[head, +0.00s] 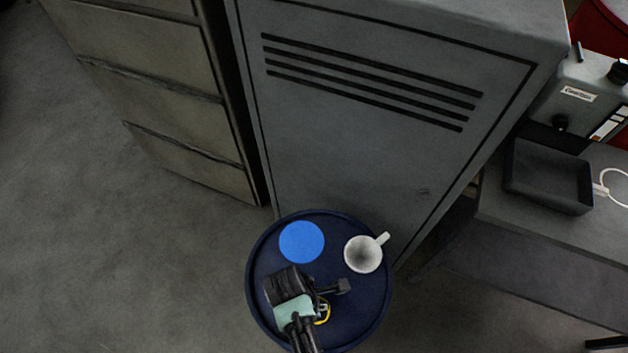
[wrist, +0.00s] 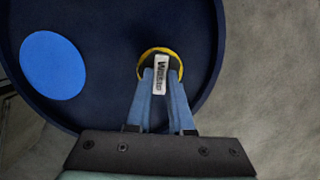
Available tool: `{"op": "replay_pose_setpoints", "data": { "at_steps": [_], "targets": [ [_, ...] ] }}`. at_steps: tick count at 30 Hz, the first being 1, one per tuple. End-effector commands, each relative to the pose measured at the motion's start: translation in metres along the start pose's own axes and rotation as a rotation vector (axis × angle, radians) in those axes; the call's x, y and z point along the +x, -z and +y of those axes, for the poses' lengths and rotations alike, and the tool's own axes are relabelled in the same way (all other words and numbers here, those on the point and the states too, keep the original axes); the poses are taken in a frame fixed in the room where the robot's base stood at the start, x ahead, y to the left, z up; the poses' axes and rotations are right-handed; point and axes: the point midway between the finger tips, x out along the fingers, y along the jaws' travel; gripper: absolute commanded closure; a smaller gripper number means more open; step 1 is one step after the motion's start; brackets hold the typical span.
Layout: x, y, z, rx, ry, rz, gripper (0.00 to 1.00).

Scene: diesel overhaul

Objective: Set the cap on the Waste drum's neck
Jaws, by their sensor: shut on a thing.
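The dark blue drum (head: 364,307) stands upright in front of the grey cabinet, its round top facing up. My gripper (wrist: 158,80) is over the drum top, its two blue fingers close together on a small dark cap (wrist: 147,63). A white label reading "Waste" (wrist: 161,74) shows between the fingertips. A yellow ring (wrist: 179,66) surrounds the dark piece; it also shows in the head view (head: 325,320) beside my gripper (head: 318,303). The neck is hidden below, and I cannot tell whether the cap touches it.
A bright blue disc (head: 301,242) and a white mug (head: 362,254) are on the drum top, away from my gripper. The cabinet (head: 350,140) stands close behind. A bench with a dark tray (head: 545,178) is at the right. Floor at the left is clear.

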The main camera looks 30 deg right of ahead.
Motion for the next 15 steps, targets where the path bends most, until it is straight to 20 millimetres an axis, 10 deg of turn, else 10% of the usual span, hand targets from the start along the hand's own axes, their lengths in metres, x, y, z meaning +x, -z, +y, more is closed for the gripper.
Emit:
{"op": "replay_pose_setpoints", "data": {
  "at_steps": [15],
  "targets": [
    [0.006,0.0012,0.0,0.0,0.001,0.0,1.0]
  ]
}}
